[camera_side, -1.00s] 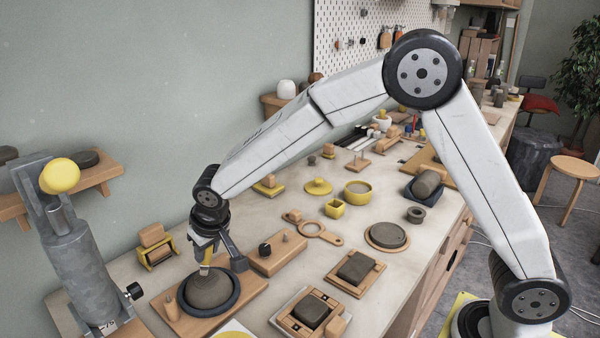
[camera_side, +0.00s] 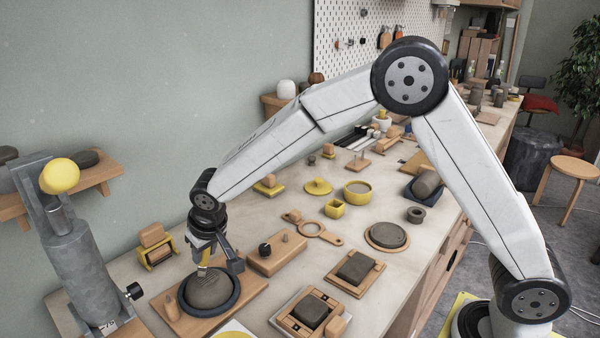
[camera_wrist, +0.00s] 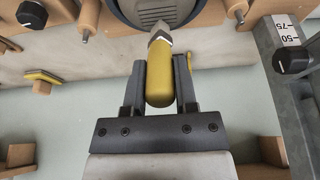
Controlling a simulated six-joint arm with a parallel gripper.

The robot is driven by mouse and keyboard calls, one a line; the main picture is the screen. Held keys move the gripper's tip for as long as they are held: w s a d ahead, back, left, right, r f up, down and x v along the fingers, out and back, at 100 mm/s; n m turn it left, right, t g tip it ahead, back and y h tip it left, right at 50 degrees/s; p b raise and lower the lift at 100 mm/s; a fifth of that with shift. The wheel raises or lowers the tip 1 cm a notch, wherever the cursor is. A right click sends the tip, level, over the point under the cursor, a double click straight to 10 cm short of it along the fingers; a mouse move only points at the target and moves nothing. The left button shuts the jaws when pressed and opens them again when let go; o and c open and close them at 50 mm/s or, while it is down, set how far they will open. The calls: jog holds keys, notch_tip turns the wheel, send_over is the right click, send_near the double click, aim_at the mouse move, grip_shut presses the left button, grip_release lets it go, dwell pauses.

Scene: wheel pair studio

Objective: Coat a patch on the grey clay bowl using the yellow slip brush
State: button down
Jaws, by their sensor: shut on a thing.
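The grey clay bowl (camera_side: 212,292) sits upside down, domed, in a dark ring on a wooden board at the front left; part of it also shows at the top of the wrist view (camera_wrist: 158,10). My gripper (camera_side: 206,250) is shut on the yellow slip brush (camera_side: 204,257), above the bowl's back-left side. In the wrist view the brush's yellow handle (camera_wrist: 160,75) lies between the two dark fingers, with its metal collar and pale tip pointing to the bowl. The tip is at or very near the clay; I cannot tell whether it touches. No coated patch can be made out.
A grey upright cylinder stand (camera_side: 80,270) with a yellow ball stands left of the bowl. A wooden block with a dark knob (camera_side: 275,255) is to the right. A small yellow-and-wood rack (camera_side: 155,248) stands behind. Framed clay slabs (camera_side: 355,268) lie farther right.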

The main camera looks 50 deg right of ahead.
jog(key=shift+w, duration=0.4)
jog(key=shift+s, duration=0.1)
jog(key=shift+s, duration=1.75)
jog(key=shift+w+f, duration=0.15)
jog(key=shift+w, duration=1.65)
jog(key=shift+r, duration=0.8)
